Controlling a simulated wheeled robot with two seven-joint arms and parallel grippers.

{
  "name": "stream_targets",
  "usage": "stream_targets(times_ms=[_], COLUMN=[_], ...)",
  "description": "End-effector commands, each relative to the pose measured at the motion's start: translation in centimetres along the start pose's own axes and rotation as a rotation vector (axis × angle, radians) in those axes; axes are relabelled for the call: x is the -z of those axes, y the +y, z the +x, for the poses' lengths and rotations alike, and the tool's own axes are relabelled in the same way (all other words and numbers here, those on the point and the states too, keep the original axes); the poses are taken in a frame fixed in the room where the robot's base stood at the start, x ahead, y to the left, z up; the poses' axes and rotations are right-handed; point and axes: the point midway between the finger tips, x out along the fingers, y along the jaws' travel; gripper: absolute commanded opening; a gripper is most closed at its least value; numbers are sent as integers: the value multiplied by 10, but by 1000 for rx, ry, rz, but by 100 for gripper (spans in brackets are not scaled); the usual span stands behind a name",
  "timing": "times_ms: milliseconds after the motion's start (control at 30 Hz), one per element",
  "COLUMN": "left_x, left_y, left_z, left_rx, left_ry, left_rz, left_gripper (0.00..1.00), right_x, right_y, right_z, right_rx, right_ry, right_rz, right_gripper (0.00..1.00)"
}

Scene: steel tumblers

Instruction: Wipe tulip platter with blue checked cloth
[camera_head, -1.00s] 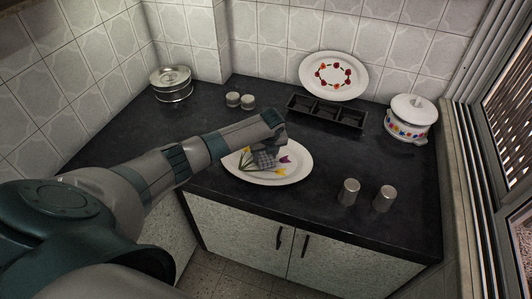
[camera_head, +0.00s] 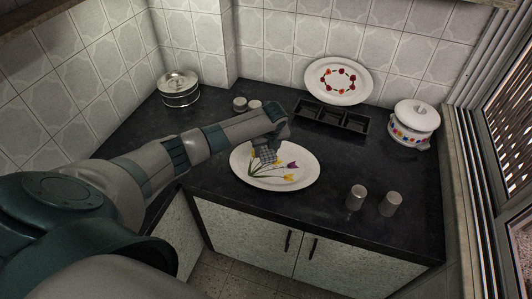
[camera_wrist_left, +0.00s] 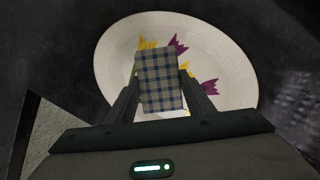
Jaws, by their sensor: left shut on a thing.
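The tulip platter (camera_head: 303,176) is a white oval dish with yellow and purple tulips, lying on the dark counter. It also shows in the left wrist view (camera_wrist_left: 115,62). My left gripper (camera_head: 266,143) is over the platter's far part. In the left wrist view my left gripper (camera_wrist_left: 162,95) is shut on the blue checked cloth (camera_wrist_left: 160,72), a small folded pad. The cloth also shows in the head view (camera_head: 266,155), at the platter's upper middle. I cannot tell whether it touches the platter. My right gripper is not in view.
Two steel tumblers (camera_head: 356,197) stand right of the platter. A black divided tray (camera_head: 332,118) lies behind it. A red-flowered plate (camera_head: 338,81) leans on the wall. A lidded pot (camera_head: 413,124) stands far right, a steel container (camera_head: 179,90) far left, two small jars (camera_head: 247,104) nearer.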

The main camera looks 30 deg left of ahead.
Motion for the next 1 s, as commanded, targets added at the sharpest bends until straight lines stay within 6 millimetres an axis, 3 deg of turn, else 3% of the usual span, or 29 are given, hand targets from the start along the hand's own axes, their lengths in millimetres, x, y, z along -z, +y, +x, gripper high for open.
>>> stream_targets(times_ms=[300, 600, 1000], left_x=[-11, -12, -11], left_y=[-5, -6, -7], left_z=[-16, -16, -16], left_rx=[-1, 0, 1], left_ry=[-1, -1, -1], left_rz=[-5, -5, -3], left_gripper=[27, 27, 27], right_x=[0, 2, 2], right_y=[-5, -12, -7], right_z=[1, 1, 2], right_rx=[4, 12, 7], right_ry=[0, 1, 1], right_rz=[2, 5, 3], right_gripper=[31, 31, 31])
